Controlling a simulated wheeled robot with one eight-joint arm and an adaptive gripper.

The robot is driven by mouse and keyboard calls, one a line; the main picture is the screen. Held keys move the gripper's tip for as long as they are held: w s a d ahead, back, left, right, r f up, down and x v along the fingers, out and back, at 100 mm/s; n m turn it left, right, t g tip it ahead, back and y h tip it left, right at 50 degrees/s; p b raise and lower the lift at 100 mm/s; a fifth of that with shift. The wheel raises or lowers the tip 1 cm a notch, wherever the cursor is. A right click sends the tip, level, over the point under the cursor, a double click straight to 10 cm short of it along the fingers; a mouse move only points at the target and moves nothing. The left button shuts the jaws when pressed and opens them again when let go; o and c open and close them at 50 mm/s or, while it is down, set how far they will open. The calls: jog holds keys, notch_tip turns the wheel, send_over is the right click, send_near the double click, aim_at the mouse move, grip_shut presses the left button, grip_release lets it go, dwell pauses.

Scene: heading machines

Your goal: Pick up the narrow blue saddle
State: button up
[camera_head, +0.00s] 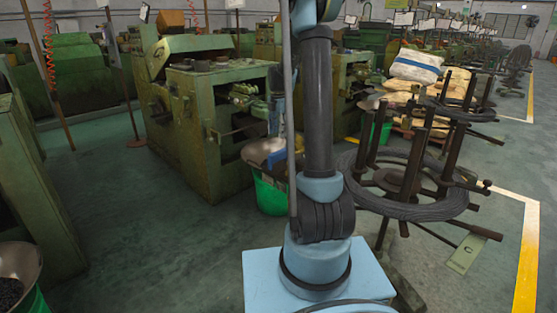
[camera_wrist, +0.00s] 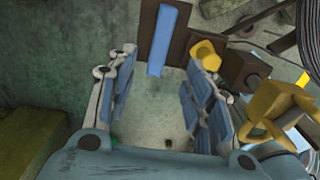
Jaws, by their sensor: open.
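A narrow blue bar (camera_wrist: 163,40), which looks like the narrow blue saddle, shows at the top middle of the wrist view. It lies against a dark brown block, just beyond the fingertips and between their lines. My gripper (camera_wrist: 161,82) is open, with blue-padded fingers on both sides and nothing between them. The bar appears apart from both fingers. In the head view, my arm hides much of the area around the gripper. A small blue patch (camera_head: 274,158) shows at the bowl beside my arm; I cannot tell whether it is the saddle.
A yellow piece (camera_wrist: 206,54) and a brown block (camera_wrist: 243,72) lie by the right finger. A larger yellow part (camera_wrist: 277,108) stands farther right. In the head view, a green bin (camera_head: 270,195) stands beside a green machine (camera_head: 215,130); a wire-coil stand (camera_head: 440,208) is right.

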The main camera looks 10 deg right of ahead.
aim_at(278, 154)
notch_tip(278, 154, down, 8)
jog(key=shift+r, duration=0.25)
jog(key=shift+w+d+f, duration=0.1)
jog(key=shift+d+f, duration=0.05)
jog(key=shift+f, duration=2.35)
grip_shut()
